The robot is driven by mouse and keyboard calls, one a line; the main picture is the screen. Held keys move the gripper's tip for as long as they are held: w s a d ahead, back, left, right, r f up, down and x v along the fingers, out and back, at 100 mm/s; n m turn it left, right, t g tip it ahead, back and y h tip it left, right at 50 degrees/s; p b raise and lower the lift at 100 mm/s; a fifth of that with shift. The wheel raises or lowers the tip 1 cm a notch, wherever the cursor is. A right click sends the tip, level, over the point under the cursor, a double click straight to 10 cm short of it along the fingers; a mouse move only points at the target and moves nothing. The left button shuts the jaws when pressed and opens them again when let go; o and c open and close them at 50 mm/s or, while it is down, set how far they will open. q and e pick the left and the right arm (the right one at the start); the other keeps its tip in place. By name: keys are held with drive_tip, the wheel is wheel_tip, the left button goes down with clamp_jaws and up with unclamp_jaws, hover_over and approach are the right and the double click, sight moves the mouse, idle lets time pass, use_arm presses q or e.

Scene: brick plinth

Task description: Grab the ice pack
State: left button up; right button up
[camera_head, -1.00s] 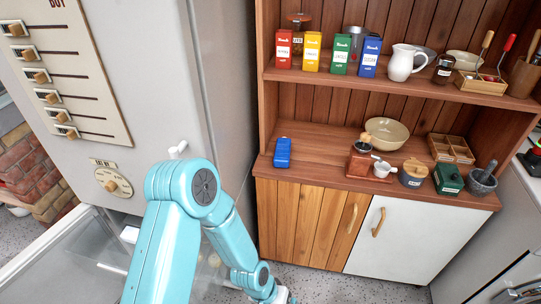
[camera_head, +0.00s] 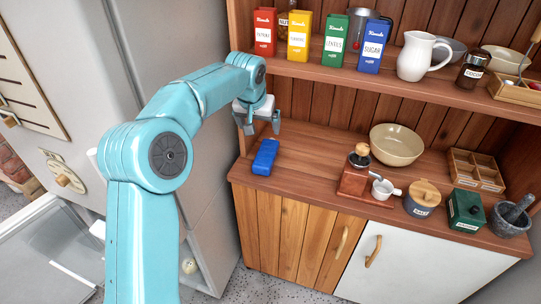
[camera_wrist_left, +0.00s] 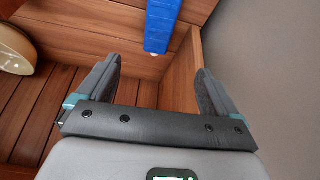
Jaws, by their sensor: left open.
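The blue ice pack (camera_head: 265,157) lies flat on the wooden counter of the hutch, near its left end. My left gripper (camera_head: 259,128) is open and empty, just above and behind the ice pack in the head view. In the left wrist view the ice pack (camera_wrist_left: 161,26) shows at the top edge, partly cut off, beyond the two spread fingers (camera_wrist_left: 158,85). Nothing is between the fingers. My right gripper is not in view.
A coffee grinder (camera_head: 357,172), a beige bowl (camera_head: 396,145) and a white cup (camera_head: 384,189) stand to the right on the counter. The shelf above holds colored boxes (camera_head: 335,40). The fridge (camera_head: 170,60) is close on the left. Counter right of the ice pack is clear.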

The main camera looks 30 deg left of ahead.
use_arm(q)
approach(267, 151)
drive_tip(key=x, duration=0.2)
drive_tip(key=shift+a+f, duration=0.2)
drive_tip(key=shift+f, duration=0.1)
drive_tip(key=shift+a+f, duration=0.15)
drive_tip(key=shift+f, duration=0.35)
drive_tip(key=x, duration=0.5)
drive_tip(key=shift+w, duration=0.1)
drive_tip(key=shift+d+r, duration=0.15)
drive_tip(key=shift+d, duration=0.05)
drive_tip(key=c, duration=1.4)
